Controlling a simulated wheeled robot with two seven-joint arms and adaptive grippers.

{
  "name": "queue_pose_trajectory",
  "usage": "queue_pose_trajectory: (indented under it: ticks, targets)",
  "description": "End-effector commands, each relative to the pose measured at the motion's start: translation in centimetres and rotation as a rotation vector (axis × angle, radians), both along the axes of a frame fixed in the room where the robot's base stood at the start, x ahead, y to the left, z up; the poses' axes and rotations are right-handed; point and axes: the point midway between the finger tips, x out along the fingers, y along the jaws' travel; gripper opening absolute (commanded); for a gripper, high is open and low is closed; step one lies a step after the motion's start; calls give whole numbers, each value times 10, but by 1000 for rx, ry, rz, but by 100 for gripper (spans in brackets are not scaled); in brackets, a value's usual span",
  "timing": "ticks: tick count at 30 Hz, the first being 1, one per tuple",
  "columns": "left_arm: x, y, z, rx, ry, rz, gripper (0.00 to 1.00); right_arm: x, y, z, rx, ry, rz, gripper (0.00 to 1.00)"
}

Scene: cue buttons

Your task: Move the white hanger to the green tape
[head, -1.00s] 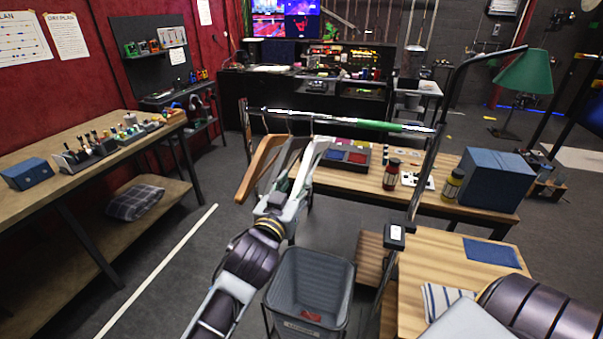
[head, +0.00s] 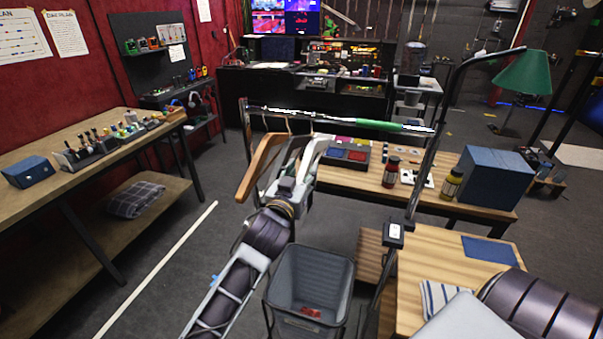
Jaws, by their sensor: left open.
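The white hanger (head: 315,153) hangs from the metal rail, left of its middle. A brown wooden hanger (head: 260,168) hangs just left of it. The green tape (head: 396,126) wraps the right part of the rail, to the right of both hangers. My left gripper (head: 295,172) is open, between the two hangers and close to the white hanger's lower part. It partly hides the white hanger, and I cannot tell whether they touch. My right arm shows at the bottom right, but its gripper is out of view.
A dark grey bin (head: 310,285) stands below the rail. A wooden table (head: 345,181) behind the rail holds a tray, bottles and a blue box (head: 493,183). A wooden surface (head: 440,262) is at the right front. A workbench (head: 95,172) runs along the left.

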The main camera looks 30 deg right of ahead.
Motion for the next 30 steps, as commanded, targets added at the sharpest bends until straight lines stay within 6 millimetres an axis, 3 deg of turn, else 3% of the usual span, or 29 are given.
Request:
queue_pose_trajectory:
  ticks: [4,12,15,25,26,30]
  targets:
    - [0,0,0,0,0,0,43,0,-1,0,-1,0,0,39]
    - [0,0,0,0,0,0,9,0,-1,0,-1,1,0,39]
    - [0,0,0,0,0,0,0,0,-1,0,-1,1,0,39]
    - [0,0,0,0,0,0,0,0,-1,0,-1,1,0,39]
    - [0,0,0,0,0,0,23,0,-1,0,-1,1,0,39]
    - [0,0,0,0,0,0,41,0,-1,0,-1,1,0,39]
